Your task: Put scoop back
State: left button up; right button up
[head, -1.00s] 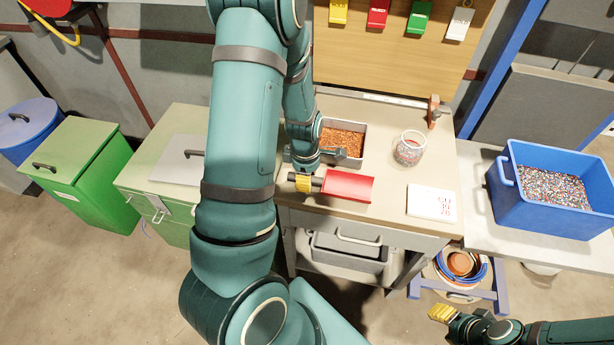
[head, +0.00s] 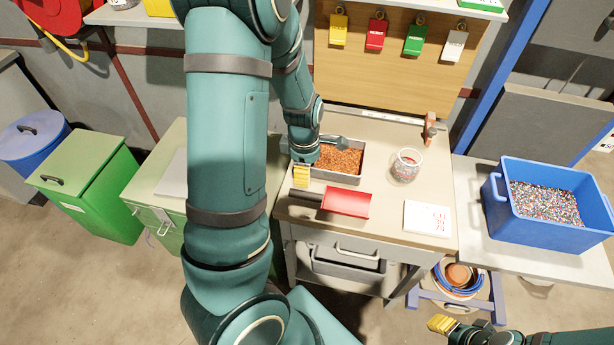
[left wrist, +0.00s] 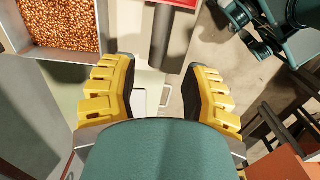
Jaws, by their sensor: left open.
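The scoop lies on the workbench, with its red pan (head: 347,203) to the right and its dark handle (head: 306,197) to the left. The handle also shows in the left wrist view (left wrist: 166,45), past the fingertips, with an edge of the red pan at the top. My left gripper (head: 301,176) has yellow fingers. It is open and empty, behind the handle and apart from it, near the left front corner of the copper tray. In the wrist view the two fingers (left wrist: 160,88) stand wide apart. My right gripper (head: 442,323) is low at the right, away from the bench; its jaws are unclear.
A metal tray (head: 335,180) of copper granules stands behind the scoop. A glass jar (head: 406,166) and a white card (head: 427,218) are to the right. A blue crate (head: 543,230) of mixed granules stands on the side table. Coloured tags hang on the back board.

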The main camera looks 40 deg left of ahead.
pick_arm(q)
jog(key=d+f+m, duration=0.1)
jog(key=d+m, duration=0.1)
jog(key=d+f+m, duration=0.1)
jog(key=d+m, duration=0.1)
jog(key=w+d+f+m, duration=0.1)
jog(key=d+m, duration=0.1)
jog(key=d, duration=0.1)
jog(key=shift+f, duration=0.4)
jog(key=s+d+f+m+h, duration=0.1)
jog(key=d+f+m, duration=0.3)
jog(key=d+m, duration=0.4)
jog(key=s+d+f+m+t+h, duration=0.1)
jog(key=s+d+f+m, duration=0.3)
jog(key=d+m, duration=0.4)
jog(key=d+h, duration=0.1)
jog(key=d, duration=0.4)
jog(key=shift+s+f+m+h, duration=0.2)
jog(key=shift+m+h, duration=0.1)
jog(key=shift+a, duration=0.1)
